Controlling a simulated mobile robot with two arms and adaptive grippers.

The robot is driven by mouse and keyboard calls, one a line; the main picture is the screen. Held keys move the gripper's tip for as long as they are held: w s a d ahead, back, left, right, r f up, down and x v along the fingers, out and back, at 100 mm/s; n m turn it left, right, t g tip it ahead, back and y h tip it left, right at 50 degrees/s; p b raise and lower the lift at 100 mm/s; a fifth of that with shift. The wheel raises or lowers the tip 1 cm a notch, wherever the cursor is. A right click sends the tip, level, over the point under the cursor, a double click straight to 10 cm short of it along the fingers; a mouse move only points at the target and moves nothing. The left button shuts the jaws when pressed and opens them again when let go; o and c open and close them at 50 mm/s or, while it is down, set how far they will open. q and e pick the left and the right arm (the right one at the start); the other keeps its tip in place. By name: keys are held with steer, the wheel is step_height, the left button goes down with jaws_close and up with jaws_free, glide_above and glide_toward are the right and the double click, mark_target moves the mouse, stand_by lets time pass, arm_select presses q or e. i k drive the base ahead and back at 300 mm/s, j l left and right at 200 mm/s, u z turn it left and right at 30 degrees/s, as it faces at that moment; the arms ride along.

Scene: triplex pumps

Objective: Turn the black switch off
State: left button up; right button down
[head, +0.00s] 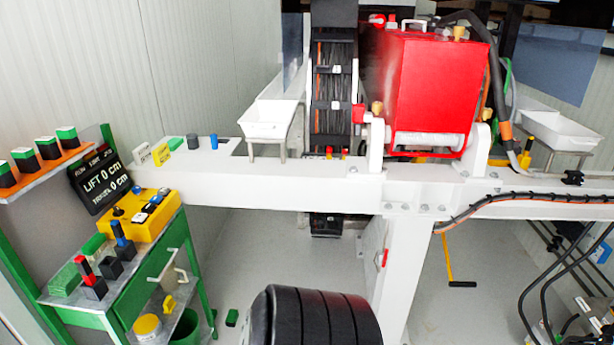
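A yellow control box (148,214) sits on the green cabinet at the left. It carries a small joystick and several small buttons or switches, some of them dark. They are too small to tell which is the black switch or how it is set. A black block on the right beam (572,178) is also small and unclear. A red-handled lever (84,268) and a blue-handled lever (121,234) stand on black bases on the cabinet top. Neither of my grippers is in view.
A black display (97,182) reading "LIFT 0 cm" stands behind the control box. The green cabinet (150,268) has a handled drawer. A white beam (330,185) crosses the middle, with a red tank (430,90) above it.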

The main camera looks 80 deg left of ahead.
mark_target(118, 212)
steer(key=u, duration=3.85)
steer(key=i+l, duration=0.75)
steer(key=l, duration=0.15)
steer(key=u, duration=0.05)
